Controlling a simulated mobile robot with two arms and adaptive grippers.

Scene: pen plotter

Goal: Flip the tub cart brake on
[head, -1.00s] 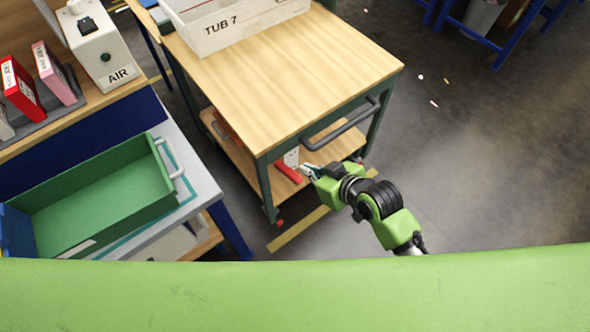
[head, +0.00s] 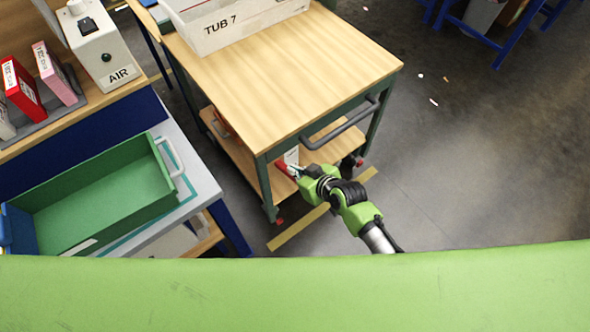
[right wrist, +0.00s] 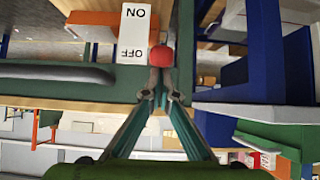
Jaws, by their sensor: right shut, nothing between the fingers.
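The tub cart (head: 290,75) has a wooden top, green frame and grey handle. Its red brake lever (head: 282,168) sits low at the near corner, beside a white ON/OFF plate (head: 291,156). In the right wrist view the plate (right wrist: 133,30) appears upside down, and the lever's round red end (right wrist: 161,57) is beside the word OFF. My right gripper (head: 295,171) is shut and empty at the lever; its fingertips (right wrist: 161,92) appear just below the red end. I cannot tell whether they touch it. My left gripper is not in view.
A white bin marked TUB 7 (head: 235,25) stands on the cart top. The grey handle (head: 340,128) juts out above my right gripper. A bench with a green tray (head: 95,195) is at the left. Open floor (head: 470,170) lies to the right.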

